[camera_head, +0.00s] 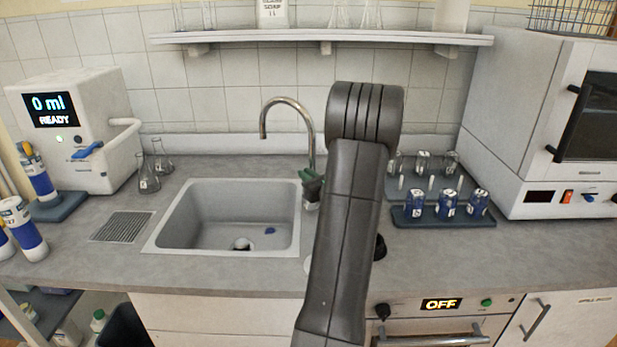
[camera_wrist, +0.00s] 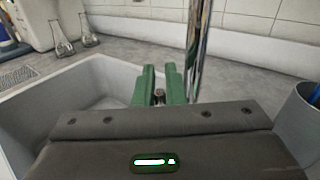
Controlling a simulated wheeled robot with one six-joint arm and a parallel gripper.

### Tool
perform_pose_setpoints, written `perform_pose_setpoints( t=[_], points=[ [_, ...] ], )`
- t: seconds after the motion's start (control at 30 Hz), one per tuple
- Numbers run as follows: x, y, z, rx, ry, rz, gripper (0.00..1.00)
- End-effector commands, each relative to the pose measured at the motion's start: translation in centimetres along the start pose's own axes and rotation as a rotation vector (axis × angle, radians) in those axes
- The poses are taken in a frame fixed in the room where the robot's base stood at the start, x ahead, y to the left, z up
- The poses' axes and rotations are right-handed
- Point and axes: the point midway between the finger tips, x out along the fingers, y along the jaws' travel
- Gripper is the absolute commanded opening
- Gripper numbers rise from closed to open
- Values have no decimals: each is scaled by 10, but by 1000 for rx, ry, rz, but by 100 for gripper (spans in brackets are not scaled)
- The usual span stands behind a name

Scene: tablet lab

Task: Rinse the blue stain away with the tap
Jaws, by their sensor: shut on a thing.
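The sink (camera_head: 185,222) is a pale grey basin set in the counter. A small blue stain (camera_head: 270,230) lies on its floor, right of the drain (camera_head: 241,243). The chrome tap (camera_head: 300,105) rises behind the sink and its spout curves over the basin; no water shows from it. My gripper (camera_head: 312,178) is at the tap's base, at the sink's right rear corner. In the wrist view its green fingers (camera_wrist: 160,82) are shut on a small metal piece (camera_wrist: 158,97), seemingly the tap's lever. The fingers and my arm hide most of it. The stain is not visible in the wrist view.
Blue-filled vials (camera_head: 447,204) stand in a rack right of my arm. Glass flasks (camera_head: 150,175) and a white dispenser (camera_head: 75,130) reading "0 ml READY" stand left. A shelf (camera_head: 325,40) crosses above the tap. A grey cup (camera_wrist: 306,120) is close at right in the wrist view.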

Motion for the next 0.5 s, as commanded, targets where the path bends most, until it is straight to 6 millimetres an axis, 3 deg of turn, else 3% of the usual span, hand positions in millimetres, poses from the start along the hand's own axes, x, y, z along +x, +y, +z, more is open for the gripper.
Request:
perform_pose_setpoints(
  t=[0.5],
  points=[
    [7,10,-2,-104,68,2,0]
  ],
)
